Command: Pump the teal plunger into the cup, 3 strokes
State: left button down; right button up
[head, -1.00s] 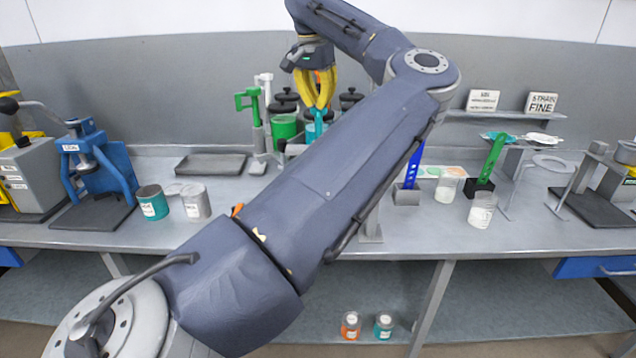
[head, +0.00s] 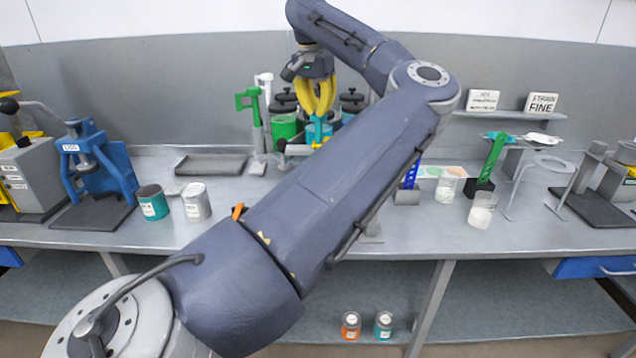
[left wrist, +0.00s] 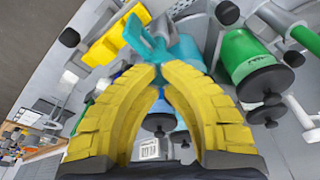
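The teal plunger (head: 320,132) stands among the drums at the back of the bench, and only its top shows above my arm. My left gripper (head: 320,113) has yellow fingers, pointing down at the plunger's top. In the left wrist view the fingertips (left wrist: 158,70) are closed together on the teal plunger's handle (left wrist: 150,42). The cup under the plunger cannot be made out; my left forearm covers that part of the bench. My right gripper is in neither view.
A green drum (head: 284,126) with a green pump (head: 250,100) stands left of the plunger. Two translucent cups (head: 446,188) (head: 482,211) stand on the right, near a green strip stand (head: 491,160). A grey tray (head: 210,164) and two cans (head: 152,203) (head: 196,203) are on the left.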

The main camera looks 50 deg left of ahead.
pick_arm(q)
jog(key=shift+r, duration=3.75)
jog(key=shift+f, duration=0.15)
jog(key=shift+f, duration=3.7)
jog(key=shift+r, duration=3.85)
jog(key=shift+r, duration=3)
